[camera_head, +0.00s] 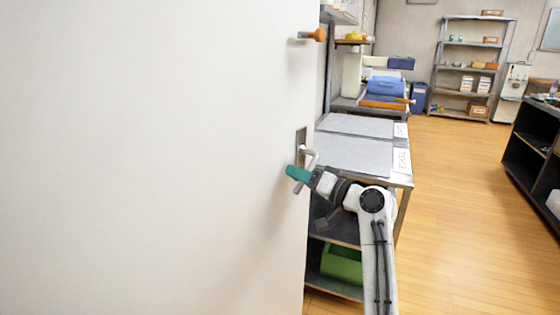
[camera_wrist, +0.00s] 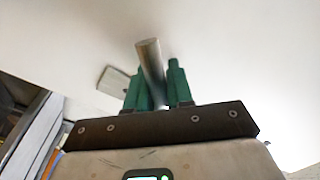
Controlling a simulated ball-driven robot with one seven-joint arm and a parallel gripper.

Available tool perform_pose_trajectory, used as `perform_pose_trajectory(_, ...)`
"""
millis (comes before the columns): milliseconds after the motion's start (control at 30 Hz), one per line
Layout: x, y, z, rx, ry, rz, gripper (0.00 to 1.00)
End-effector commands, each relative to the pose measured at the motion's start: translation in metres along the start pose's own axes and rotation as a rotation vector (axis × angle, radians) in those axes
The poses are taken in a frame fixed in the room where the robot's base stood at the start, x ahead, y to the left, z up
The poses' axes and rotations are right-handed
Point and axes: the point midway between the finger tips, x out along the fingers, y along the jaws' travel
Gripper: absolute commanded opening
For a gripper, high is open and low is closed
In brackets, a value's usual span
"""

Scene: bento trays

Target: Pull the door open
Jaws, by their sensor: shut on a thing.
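A large white door (camera_head: 150,150) fills the left half of the head view. Its metal handle (camera_head: 311,154) sits near the door's right edge on a small plate. In the wrist view the handle bar (camera_wrist: 149,62) passes between the two green fingers of my gripper (camera_wrist: 160,80). The gripper is shut on the bar. In the head view my gripper (camera_head: 298,174) is at the handle, with its green fingers against the lever; the fingers hide part of it. The door also fills most of the wrist view (camera_wrist: 240,50), with the handle plate (camera_wrist: 114,82) behind the fingers.
A metal table (camera_head: 360,152) with grey mats stands just right of the door edge, with a green bin (camera_head: 342,263) on a shelf below. A shelf rack (camera_head: 470,65) stands at the back. A dark cabinet (camera_head: 530,150) is at the right. Wooden floor (camera_head: 460,220) between is clear.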

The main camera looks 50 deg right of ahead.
Motion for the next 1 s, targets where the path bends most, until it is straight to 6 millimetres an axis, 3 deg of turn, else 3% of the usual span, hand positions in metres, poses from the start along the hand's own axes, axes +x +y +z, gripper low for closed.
perform_pose_trajectory(200, -0.049, -0.009, 0.003, -0.006, 0.047, 0.054, 0.0)
perform_pose_trajectory(400, -0.08, -0.015, 0.005, -0.01, 0.08, 0.088, 0.0)
perform_pose_trajectory(833, -0.088, -0.018, 0.005, -0.013, 0.091, 0.095, 0.0)
perform_pose_trajectory(867, -0.088, -0.018, 0.005, -0.013, 0.091, 0.095, 0.24)
perform_pose_trajectory(1000, -0.088, -0.017, 0.005, -0.012, 0.091, 0.096, 0.38)
